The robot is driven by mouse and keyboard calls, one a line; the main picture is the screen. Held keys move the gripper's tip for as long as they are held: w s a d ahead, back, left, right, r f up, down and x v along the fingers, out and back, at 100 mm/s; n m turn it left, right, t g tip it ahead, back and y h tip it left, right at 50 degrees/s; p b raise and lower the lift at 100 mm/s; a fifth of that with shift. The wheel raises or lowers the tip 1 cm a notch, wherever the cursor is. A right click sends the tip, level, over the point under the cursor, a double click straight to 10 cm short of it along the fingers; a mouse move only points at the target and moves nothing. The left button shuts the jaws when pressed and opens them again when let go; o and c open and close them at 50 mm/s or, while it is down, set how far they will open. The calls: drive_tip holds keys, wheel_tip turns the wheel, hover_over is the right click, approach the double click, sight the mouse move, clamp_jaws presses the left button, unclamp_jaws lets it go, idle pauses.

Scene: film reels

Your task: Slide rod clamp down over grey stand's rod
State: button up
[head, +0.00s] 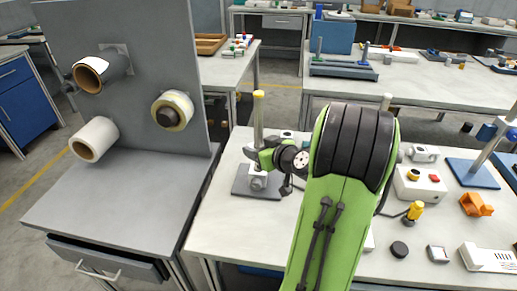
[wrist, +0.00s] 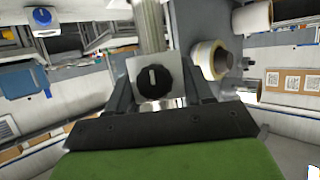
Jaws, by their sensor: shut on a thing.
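The grey stand has a dark flat base (head: 241,184) on the table and an upright metal rod (head: 258,120) with a yellow tip (head: 258,94). My gripper (head: 262,157) is at the rod, well below its tip and above the base. In the wrist view, its two fingers are shut on the rod clamp (wrist: 134,68), a pale block with a black knob. The rod (wrist: 152,25) runs up from behind the clamp, in line with it. The clamp's bore is hidden, so I cannot tell whether it is around the rod or beside it. A silvery fitting (head: 257,182) shows low on the stand.
A grey panel (head: 135,30) with several reels on pegs stands left. A blue stand (head: 472,174), a control box (head: 418,185), an orange part (head: 477,204) and small items lie on the right of the table. The table's front left (head: 225,235) is clear.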

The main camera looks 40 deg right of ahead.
drive_tip(key=shift+f+b, duration=1.45)
drive_tip(key=shift+f, duration=1)
drive_tip(key=o, duration=1.3)
drive_tip(key=shift+s, duration=0.1)
drive_tip(key=p+v, duration=0.1)
drive_tip(key=v, duration=1.4)
drive_tip(key=shift+s+a+r, duration=0.15)
drive_tip(key=shift+s, duration=0.1)
